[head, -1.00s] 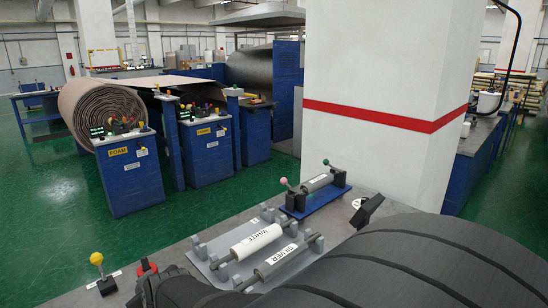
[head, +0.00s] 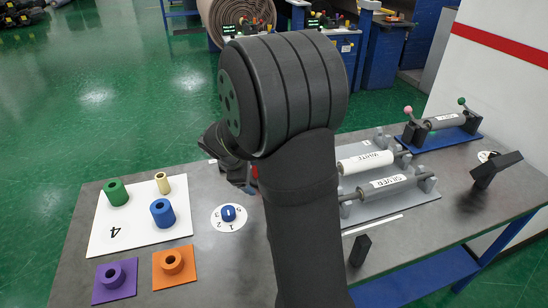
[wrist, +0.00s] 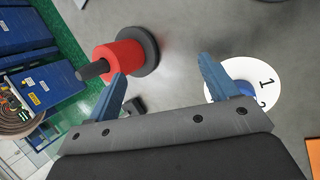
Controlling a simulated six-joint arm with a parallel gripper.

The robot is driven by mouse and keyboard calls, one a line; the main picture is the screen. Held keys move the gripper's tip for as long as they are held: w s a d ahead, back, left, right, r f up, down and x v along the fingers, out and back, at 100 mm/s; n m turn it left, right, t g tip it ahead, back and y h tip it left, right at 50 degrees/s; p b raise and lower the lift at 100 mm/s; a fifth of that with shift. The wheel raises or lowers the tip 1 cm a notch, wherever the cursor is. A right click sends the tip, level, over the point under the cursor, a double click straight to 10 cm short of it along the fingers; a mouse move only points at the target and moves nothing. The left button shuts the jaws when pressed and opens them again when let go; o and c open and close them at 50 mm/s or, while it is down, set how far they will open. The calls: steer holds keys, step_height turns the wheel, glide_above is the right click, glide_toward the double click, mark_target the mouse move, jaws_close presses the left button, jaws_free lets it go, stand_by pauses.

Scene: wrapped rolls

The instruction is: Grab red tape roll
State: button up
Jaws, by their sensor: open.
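The red tape roll (wrist: 124,56) shows in the wrist view, left of centre, on a dark spindle with a round black flange (wrist: 143,50). My gripper (wrist: 161,68) is open, its two blue fingers spread and nothing between them. The left finger overlaps the lower right edge of the roll in the picture; I cannot tell whether it touches. In the head view my arm hides most of the roll; only a small red patch shows beside the arm.
A white numbered dial (head: 229,218) lies near the gripper. Left of it, a white board (head: 138,232) holds green, blue and cream rolls. A purple roll (head: 114,277) and an orange roll (head: 172,262) sit in front. A rack with white and silver rollers (head: 386,187) stands right of my arm.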

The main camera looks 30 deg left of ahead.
steer(key=w+a+n+t+h, duration=0.1)
steer(key=w+a, duration=0.1)
steer(key=w+a+f+n+t+h, duration=0.1)
steer(key=w+a+n+t+h, duration=0.1)
steer(key=w+a, duration=0.1)
steer(key=shift+f+n+t+h, duration=0.15)
steer(key=shift+n+t+h, duration=0.15)
steer(key=shift+w+a+f+n+t+h, duration=0.1)
steer(key=shift+w+f+n+t+h, duration=0.2)
steer(key=shift+f+t+h, duration=0.25)
steer(key=shift+w+f+n+t+h, duration=0.25)
steer(key=shift+n+t+h, duration=0.1)
steer(key=shift+h, duration=0.3)
steer(key=shift+w+a+f+n+t+h, duration=0.15)
steer(key=shift+f+n+t+h, duration=0.15)
steer(key=shift+t+h, duration=0.15)
steer(key=shift+s+a+f+n+t+h, duration=0.15)
steer(key=shift+f+t+h, duration=0.15)
steer(key=shift+t, duration=0.25)
steer(key=shift+a+f+n+t+h, duration=0.25)
steer(key=shift+a+n+t+h, duration=0.15)
steer(key=shift+t+h, duration=0.4)
steer(key=x, duration=0.7)
steer(key=shift+d+r, duration=0.3)
steer(key=shift+d, duration=0.15)
steer(key=c, duration=1.2)
steer(key=shift+r, duration=0.1)
